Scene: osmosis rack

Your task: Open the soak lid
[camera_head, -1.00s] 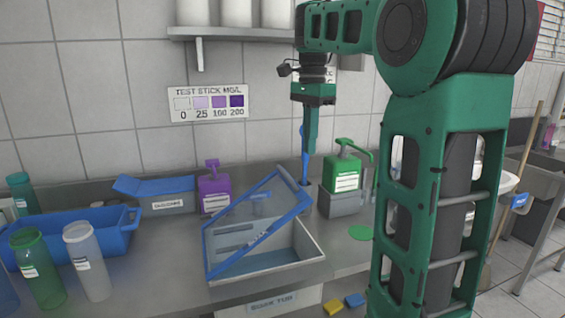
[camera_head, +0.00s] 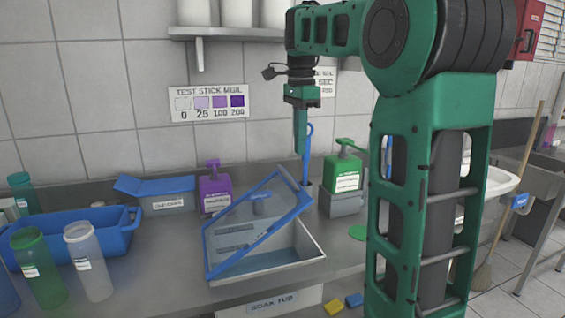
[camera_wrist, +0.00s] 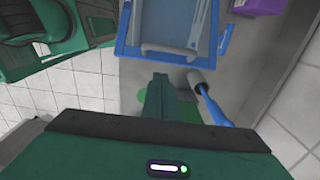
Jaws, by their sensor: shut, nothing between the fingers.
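The soak tub (camera_head: 303,240) is a pale, shallow box on the steel counter. Its lid (camera_head: 262,238), a clear panel in a blue frame, stands tilted, low at the left and front and raised toward the back right. In the wrist view the blue lid frame (camera_wrist: 172,55) is at the top. My gripper (camera_head: 300,154) is shut and empty, pointing down behind the lid's raised back corner. Its fingers (camera_wrist: 160,82) show just below the frame in the wrist view. I cannot tell whether they touch it.
A blue-handled tool (camera_head: 307,150) stands close beside my gripper, also in the wrist view (camera_wrist: 214,106). A green pump bottle (camera_head: 343,172) is to the right. A purple bottle (camera_head: 214,190) and blue-lidded box (camera_head: 165,190) are at the back left.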

